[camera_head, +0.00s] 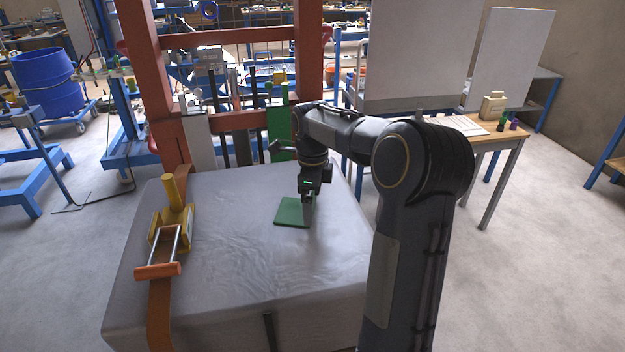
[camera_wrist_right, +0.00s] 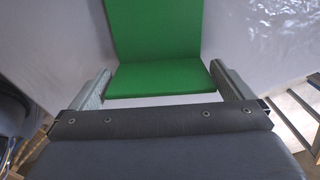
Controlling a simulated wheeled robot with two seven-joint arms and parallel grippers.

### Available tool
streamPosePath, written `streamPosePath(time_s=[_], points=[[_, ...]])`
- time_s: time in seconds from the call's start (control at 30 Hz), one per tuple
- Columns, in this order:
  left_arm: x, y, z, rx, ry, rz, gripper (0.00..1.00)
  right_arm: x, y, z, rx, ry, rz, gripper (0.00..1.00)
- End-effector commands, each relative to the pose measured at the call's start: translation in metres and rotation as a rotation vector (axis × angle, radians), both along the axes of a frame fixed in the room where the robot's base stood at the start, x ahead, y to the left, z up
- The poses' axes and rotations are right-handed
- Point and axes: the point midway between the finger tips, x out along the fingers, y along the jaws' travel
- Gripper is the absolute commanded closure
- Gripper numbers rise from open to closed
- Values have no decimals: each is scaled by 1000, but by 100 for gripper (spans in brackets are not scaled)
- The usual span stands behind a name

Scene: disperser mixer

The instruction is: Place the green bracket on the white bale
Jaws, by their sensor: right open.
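The green bracket (camera_head: 290,213) lies on top of the white bale (camera_head: 230,250), which looks grey here, right of its middle. In the right wrist view the bracket (camera_wrist_right: 155,35) shows two faces meeting at a bend, with the bale's wrinkled wrapping around it. My right gripper (camera_head: 308,208) points down at the bracket's right side and partly covers it. Its fingers (camera_wrist_right: 160,72) are apart, one on each side of the bracket's near edge, with gaps visible. Whether a finger touches the bracket is unclear. My left gripper is not in view.
An orange strap with a yellow-and-orange ratchet (camera_head: 170,235) runs over the bale's left side. A red frame (camera_head: 165,90) stands behind the bale, with a green upright panel (camera_head: 279,135). A wooden table (camera_head: 480,140) stands at the right. The bale's front top is clear.

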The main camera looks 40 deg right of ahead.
Motion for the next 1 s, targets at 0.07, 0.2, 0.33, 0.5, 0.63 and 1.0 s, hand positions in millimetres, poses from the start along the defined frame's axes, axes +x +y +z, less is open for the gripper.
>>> streamPosePath(time_s=[0.07,0.2,0.33,0.5,0.63,1.0], points=[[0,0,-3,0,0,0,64,1,0,15,-1,-6,1,0],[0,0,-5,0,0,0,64,1,0,46,-1,-6,0,0],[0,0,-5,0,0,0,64,1,0,74,-1,-6,0,0],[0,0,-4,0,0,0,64,1,1,99,0,-3,2,0],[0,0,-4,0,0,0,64,0,1,107,0,-1,1,0],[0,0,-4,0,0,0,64,-40,40,114,36,-122,447,0]])
